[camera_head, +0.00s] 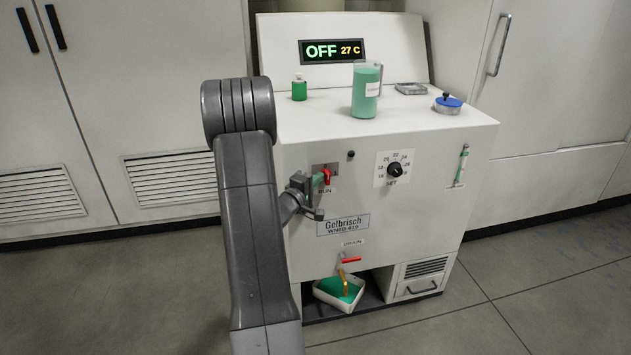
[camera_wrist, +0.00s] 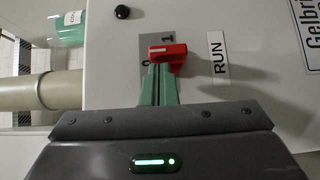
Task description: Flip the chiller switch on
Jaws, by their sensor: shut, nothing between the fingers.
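The fingertips hide part of the plate.
A temperature dial (camera_head: 394,170) is right of the switch. A red drain valve (camera_head: 350,261) sits low above a tray (camera_head: 342,304) of green liquid. A green jug (camera_head: 366,90), a small green bottle (camera_head: 299,89) and a blue-lidded jar (camera_head: 447,102) stand on top.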

